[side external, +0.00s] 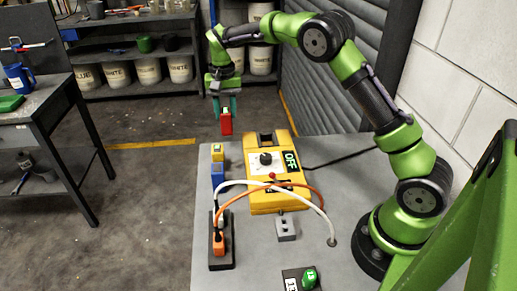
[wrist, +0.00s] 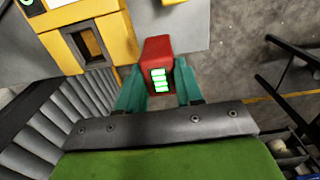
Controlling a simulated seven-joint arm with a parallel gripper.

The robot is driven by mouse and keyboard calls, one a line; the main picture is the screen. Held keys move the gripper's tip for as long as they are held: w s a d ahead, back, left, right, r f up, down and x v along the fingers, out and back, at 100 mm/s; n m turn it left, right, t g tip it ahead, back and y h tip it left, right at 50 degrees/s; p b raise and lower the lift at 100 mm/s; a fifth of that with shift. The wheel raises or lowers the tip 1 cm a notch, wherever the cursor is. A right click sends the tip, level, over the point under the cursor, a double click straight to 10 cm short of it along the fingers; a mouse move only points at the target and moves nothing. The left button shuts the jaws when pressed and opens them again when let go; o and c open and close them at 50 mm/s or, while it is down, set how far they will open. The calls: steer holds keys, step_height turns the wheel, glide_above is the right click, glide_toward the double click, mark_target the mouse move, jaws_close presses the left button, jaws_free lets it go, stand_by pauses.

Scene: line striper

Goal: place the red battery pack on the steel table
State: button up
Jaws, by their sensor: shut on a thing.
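The red battery pack (side external: 226,122) hangs below my gripper (side external: 223,108) in the side external view, above the far left edge of the grey steel table (side external: 205,185). In the wrist view the red battery pack (wrist: 157,52) sits between the two teal fingers of my gripper (wrist: 160,90). My gripper is shut on it. A lit green indicator shows on the face of the pack turned to the wrist camera. The pack appears clear of the tabletop in the side view.
A yellow machine (side external: 265,165) with a dial and an OFF sign stands mid-table. A yellow-topped block (side external: 217,152) and a blue block (side external: 217,174) stand on its left. An orange plug (side external: 219,243) sits in a dark base, with orange and white cables arching across.

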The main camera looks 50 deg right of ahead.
mark_target(227, 129)
steer(key=shift+f, duration=3.55)
steer(key=shift+f, duration=0.15)
steer(key=o, duration=1)
